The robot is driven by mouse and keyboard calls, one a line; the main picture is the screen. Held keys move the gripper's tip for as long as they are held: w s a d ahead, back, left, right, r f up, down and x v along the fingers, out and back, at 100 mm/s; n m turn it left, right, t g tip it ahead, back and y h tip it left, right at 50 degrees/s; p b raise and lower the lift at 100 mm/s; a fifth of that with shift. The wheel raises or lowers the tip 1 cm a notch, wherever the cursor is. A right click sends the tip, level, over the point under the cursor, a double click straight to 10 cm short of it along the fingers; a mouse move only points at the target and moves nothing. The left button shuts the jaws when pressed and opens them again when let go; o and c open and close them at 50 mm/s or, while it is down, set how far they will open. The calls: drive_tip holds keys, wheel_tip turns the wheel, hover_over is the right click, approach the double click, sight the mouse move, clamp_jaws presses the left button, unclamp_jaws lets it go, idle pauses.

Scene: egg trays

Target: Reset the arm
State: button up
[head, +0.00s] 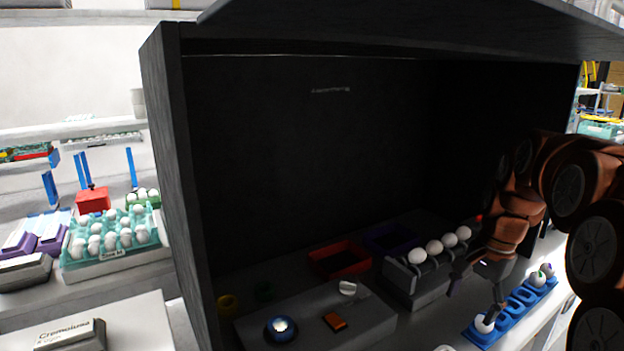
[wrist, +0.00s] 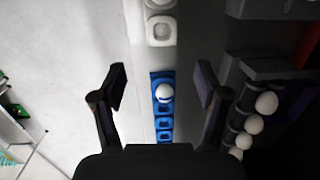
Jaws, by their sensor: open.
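My gripper (head: 478,286) is at the right in the head view, at the right end of the dark open cabinet. In the wrist view my gripper (wrist: 161,88) is open, its two fingers apart on either side of a blue egg tray. A white egg (wrist: 164,92) sits in one end slot of the blue tray (wrist: 164,124), between the fingers in the picture and with no finger touching it. The head view shows this egg (head: 484,324) in the near end of the tray (head: 513,303), with another egg (head: 546,269) at the far end.
Several white eggs (head: 434,247) stand in a grey rack (head: 400,283) left of my gripper. A red tray (head: 340,259) and a grey block (head: 318,322) lie inside the cabinet (head: 165,130). A teal tray (head: 110,262) of eggs stands outside, left.

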drive_tip(key=s+a+f+n, duration=0.2)
drive_tip(key=s+a+n, duration=0.2)
drive_tip(key=s, duration=0.5)
drive_tip(key=s+a+f+n+g+h+p, duration=0.1)
drive_tip(key=s+a+n, duration=0.3)
drive_tip(key=s, duration=0.6)
drive_tip(key=s+a+f+n+g+p, duration=0.1)
drive_tip(key=s+a+f+n, duration=0.1)
drive_tip(key=s, duration=0.8)
drive_tip(key=a+n, duration=0.1)
drive_tip(key=a, duration=0.1)
drive_tip(key=shift+s+a+f+n, duration=0.15)
drive_tip(key=shift+a+f+n, duration=0.2)
drive_tip(key=shift+a+n, duration=0.05)
